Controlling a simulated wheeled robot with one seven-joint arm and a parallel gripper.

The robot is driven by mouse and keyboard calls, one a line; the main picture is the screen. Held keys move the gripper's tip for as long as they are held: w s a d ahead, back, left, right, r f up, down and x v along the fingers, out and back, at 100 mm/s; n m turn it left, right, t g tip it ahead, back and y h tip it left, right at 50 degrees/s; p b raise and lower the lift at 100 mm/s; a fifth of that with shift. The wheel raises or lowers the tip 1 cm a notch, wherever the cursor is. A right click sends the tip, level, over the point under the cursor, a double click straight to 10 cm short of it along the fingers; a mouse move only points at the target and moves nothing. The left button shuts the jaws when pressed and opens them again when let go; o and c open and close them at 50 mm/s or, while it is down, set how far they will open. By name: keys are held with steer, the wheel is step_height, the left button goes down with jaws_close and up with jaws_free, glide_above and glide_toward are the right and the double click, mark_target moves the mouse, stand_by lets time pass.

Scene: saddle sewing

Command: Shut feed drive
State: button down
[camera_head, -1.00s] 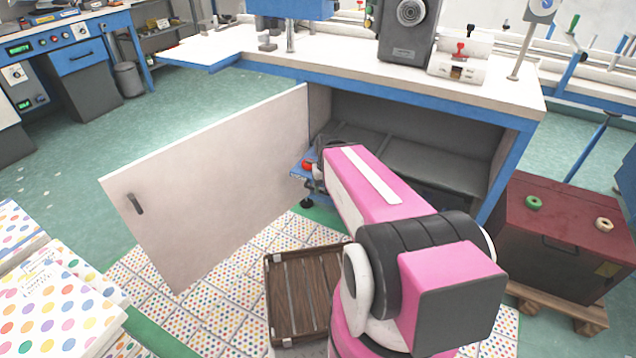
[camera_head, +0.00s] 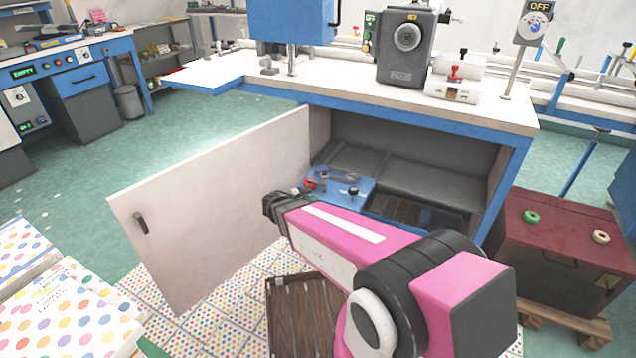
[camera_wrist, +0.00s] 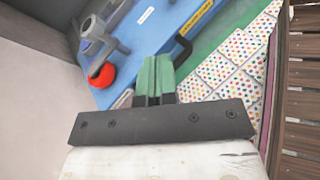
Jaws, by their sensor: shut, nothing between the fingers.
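The cabinet under the white-topped bench has its white door (camera_head: 215,210) swung wide open, with a dark handle (camera_head: 141,222) near its free edge. A blue plate (camera_head: 350,188) with a red knob (camera_head: 310,184) and grey fittings lies at the opening. In the wrist view the blue plate (camera_wrist: 165,35) and red knob (camera_wrist: 101,75) lie ahead. My gripper (camera_head: 274,206) is shut and empty, in front of the plate and close to the door's inner face. Its green fingers (camera_wrist: 154,76) show together in the wrist view. I cannot tell whether it touches anything.
A wooden slatted crate (camera_head: 300,315) stands below my arm. A dark red chest (camera_head: 555,250) on a pallet stands at right. Dotted boxes (camera_head: 75,310) are stacked at lower left. An OFF sign (camera_head: 537,8) rises above the bench. Green floor left of the door is clear.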

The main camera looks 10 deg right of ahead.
mark_target(321, 177)
steer(key=w+a+n+t+h, duration=0.1)
steer(key=w+a+n+t, duration=0.2)
steer(key=a+n+t, duration=0.3)
steer(key=shift+n+g, duration=0.3)
steer(key=shift+g, duration=0.2)
steer(key=x, duration=0.4)
steer(key=r+x, duration=0.1)
steer(key=x, duration=0.7)
steer(key=shift+w+d+r, duration=0.15)
steer(key=shift+w+d, duration=0.1)
steer(key=shift+w, duration=0.05)
